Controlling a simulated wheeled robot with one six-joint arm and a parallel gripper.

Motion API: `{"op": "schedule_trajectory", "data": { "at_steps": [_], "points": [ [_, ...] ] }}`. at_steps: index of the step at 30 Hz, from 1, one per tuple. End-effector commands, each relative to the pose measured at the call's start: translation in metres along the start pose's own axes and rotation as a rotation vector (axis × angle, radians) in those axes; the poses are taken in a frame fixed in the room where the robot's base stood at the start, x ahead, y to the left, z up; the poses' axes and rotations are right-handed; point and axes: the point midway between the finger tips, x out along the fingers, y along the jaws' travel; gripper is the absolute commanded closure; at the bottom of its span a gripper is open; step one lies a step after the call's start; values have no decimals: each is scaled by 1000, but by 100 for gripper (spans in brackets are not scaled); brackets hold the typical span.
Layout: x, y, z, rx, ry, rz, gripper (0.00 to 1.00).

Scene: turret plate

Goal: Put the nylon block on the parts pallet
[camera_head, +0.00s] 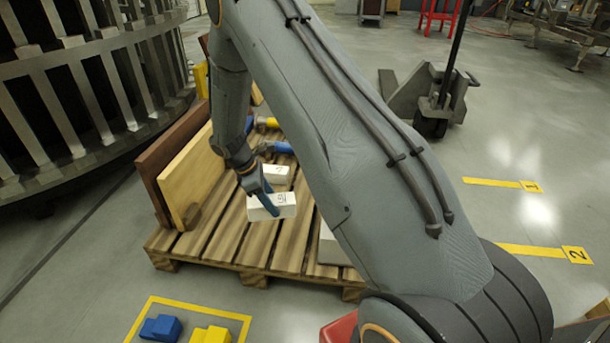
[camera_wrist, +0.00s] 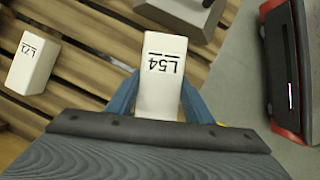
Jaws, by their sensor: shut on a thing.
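A white nylon block (camera_wrist: 163,98) marked L54 is between the blue fingers of my gripper (camera_wrist: 158,88) in the wrist view. My gripper is shut on it. In the head view the held block (camera_head: 284,206) is over the front part of the wooden parts pallet (camera_head: 226,240); I cannot tell whether it touches the slats. Slats also show in the wrist view (camera_wrist: 90,60). A second white block (camera_head: 281,174) sits on the pallet behind the held one; it is at the left in the wrist view (camera_wrist: 33,63). My arm hides the pallet's right side.
Brown and yellowish boards (camera_head: 190,172) stand along the pallet's left side. A grey block (camera_head: 331,247) is at its front right. Blue (camera_head: 160,327) and yellow (camera_head: 209,334) blocks are on the floor in front. A large slatted round structure (camera_head: 75,90) stands at left.

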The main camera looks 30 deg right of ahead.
Motion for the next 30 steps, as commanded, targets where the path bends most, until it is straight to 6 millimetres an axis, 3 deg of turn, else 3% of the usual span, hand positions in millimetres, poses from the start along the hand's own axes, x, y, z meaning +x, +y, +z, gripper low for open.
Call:
{"op": "schedule_trajectory", "data": {
  "at_steps": [6,12,19,30],
  "points": [
    [2,64,-34,-649,1,272,92],
    [-2,94,-59,-1015,1,425,92],
    [3,103,-71,-1150,1,478,92],
    [53,104,-92,-1157,0,481,92]
  ]
}}
